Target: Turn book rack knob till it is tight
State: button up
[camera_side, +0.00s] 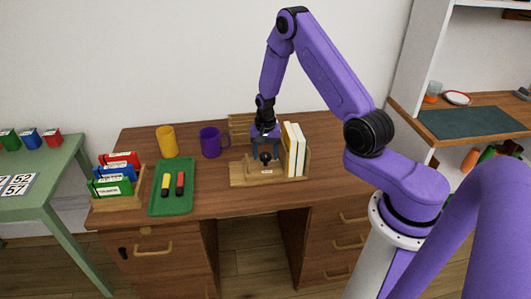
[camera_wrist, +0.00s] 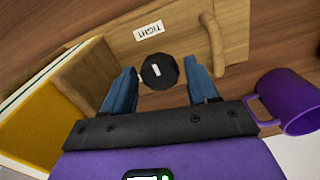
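The wooden book rack (camera_side: 240,180) stands on the desk with two pale books (camera_side: 294,150) upright at its right side. Its round black knob (camera_wrist: 160,71) carries a white mark, seen near upright in the wrist view. A white label reading "TIGHT" (camera_wrist: 149,30) is on the wood above the knob in that view, apparently upside down. My gripper (camera_wrist: 162,82) is open, its blue fingers on either side of the knob with a small gap each side. In the side view my gripper (camera_side: 266,153) points down over the rack, and the knob shows between the fingers.
A purple mug (camera_side: 210,142) stands left of the rack; it is close to the right finger in the wrist view (camera_wrist: 288,102). A curved wooden piece (camera_wrist: 212,42) rises near the knob. A yellow mug (camera_side: 167,141) and a green tray (camera_side: 172,200) are farther left.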

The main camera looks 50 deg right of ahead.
aim_at(264, 156)
jog(key=shift+o, duration=0.3)
notch_tip(264, 156, up, 17)
jog(key=shift+r, duration=0.2)
dwell(0.4)
jog(key=s+a+r+n, duration=0.2)
jog(key=s+a+n, duration=0.25)
jog(key=a, duration=0.35)
jog(key=s+a+r+n, duration=0.35)
jog(key=a+n, duration=0.25)
jog(key=a, duration=0.2)
jog(key=s+a+n, duration=0.3)
jog(key=s+n, duration=1)
jog(key=s, duration=0.9)
jog(key=shift+s+r, duration=0.3)
jog(key=shift+r, duration=0.15)
